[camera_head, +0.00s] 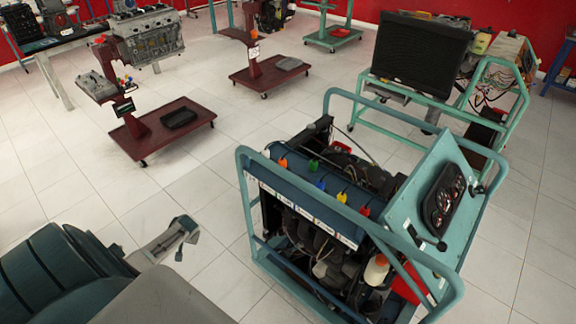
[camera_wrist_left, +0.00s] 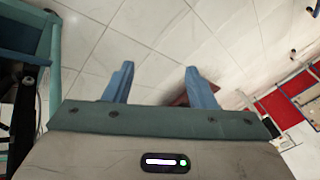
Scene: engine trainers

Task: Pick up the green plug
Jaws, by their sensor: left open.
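A small green plug (camera_head: 313,166) sits on the dark blue top cover of the engine in the teal trainer frame (camera_head: 243,190), in a row with other coloured plugs. My left gripper (camera_head: 186,238) is to the left of this trainer, over the floor and apart from the plug. Its two blue-grey fingers also show in the left wrist view (camera_wrist_left: 159,72), spread open with nothing between them. The plug cannot be made out in the wrist view. My right gripper is not in view.
Near the green plug stand an orange plug (camera_head: 283,163), a blue plug (camera_head: 320,185), a yellow plug (camera_head: 341,197) and a red plug (camera_head: 365,211). The teal frame's upper rails border the engine. A red wheeled stand (camera_head: 190,138) is at the back left. Tiled floor between is clear.

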